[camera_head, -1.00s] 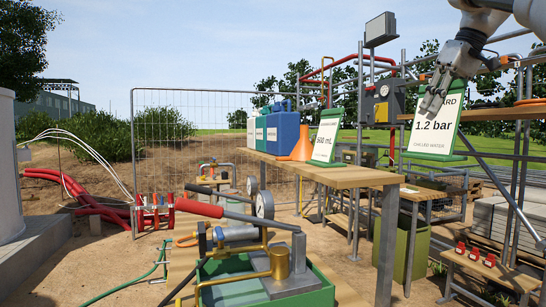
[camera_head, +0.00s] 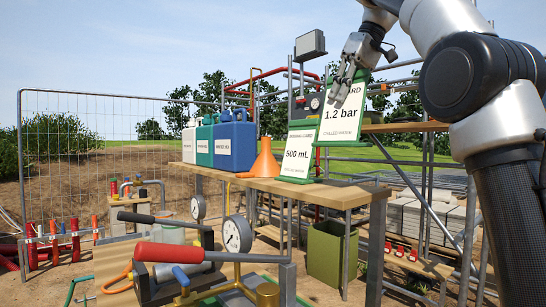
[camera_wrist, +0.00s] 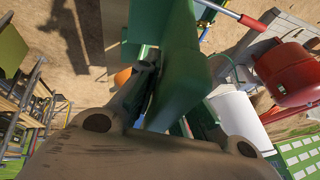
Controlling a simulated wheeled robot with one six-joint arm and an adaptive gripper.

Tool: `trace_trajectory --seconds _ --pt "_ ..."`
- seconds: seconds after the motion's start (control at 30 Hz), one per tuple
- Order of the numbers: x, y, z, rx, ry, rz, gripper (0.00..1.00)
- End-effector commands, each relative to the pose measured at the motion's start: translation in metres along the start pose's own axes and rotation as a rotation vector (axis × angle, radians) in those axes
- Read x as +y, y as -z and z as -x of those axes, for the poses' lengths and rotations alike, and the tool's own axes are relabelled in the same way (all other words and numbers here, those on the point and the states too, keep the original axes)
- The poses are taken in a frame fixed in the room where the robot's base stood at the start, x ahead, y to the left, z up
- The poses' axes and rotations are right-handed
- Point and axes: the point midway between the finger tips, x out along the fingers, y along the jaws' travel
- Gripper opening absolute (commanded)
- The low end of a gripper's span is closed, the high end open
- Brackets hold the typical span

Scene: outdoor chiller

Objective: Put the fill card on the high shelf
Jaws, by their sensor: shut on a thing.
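The fill card (camera_head: 341,117) is a white card with a green border, reading "1.2 bar" and "chilled water". My gripper (camera_head: 345,86) is shut on its top edge and holds it raised and slightly tilted. In the wrist view, the green card (camera_wrist: 190,70) stands edge-on between my fingers (camera_wrist: 148,85). The high shelf (camera_head: 405,127) is a wooden board on metal posts, behind and right of the card in the head view. The card covers the view near its left end. I cannot tell the depth gap between card and shelf.
A wooden table (camera_head: 330,192) carries a "500 mL" card (camera_head: 297,155), an orange funnel (camera_head: 264,160) and several jugs (camera_head: 233,143). The held card overlaps the "500 mL" card in view. A pump with a red handle (camera_head: 168,253) and gauges stand in front. A green bin (camera_head: 328,250) stands below.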

Motion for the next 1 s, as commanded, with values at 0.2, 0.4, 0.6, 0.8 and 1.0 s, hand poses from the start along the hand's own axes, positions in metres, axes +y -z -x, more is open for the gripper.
trace_trajectory --seconds 0.2,0.4,0.6,0.8,1.0 --pt "0.004 -0.008 -0.017 -0.003 0.002 -0.001 0.00" --pt "0.013 -0.020 -0.045 -0.004 0.001 -0.001 0.00" --pt "0.018 -0.027 -0.063 -0.004 0.001 0.000 0.00" --pt "0.025 -0.036 -0.087 -0.002 0.001 0.000 0.00" --pt "0.025 -0.037 -0.089 -0.001 0.000 0.001 0.00"
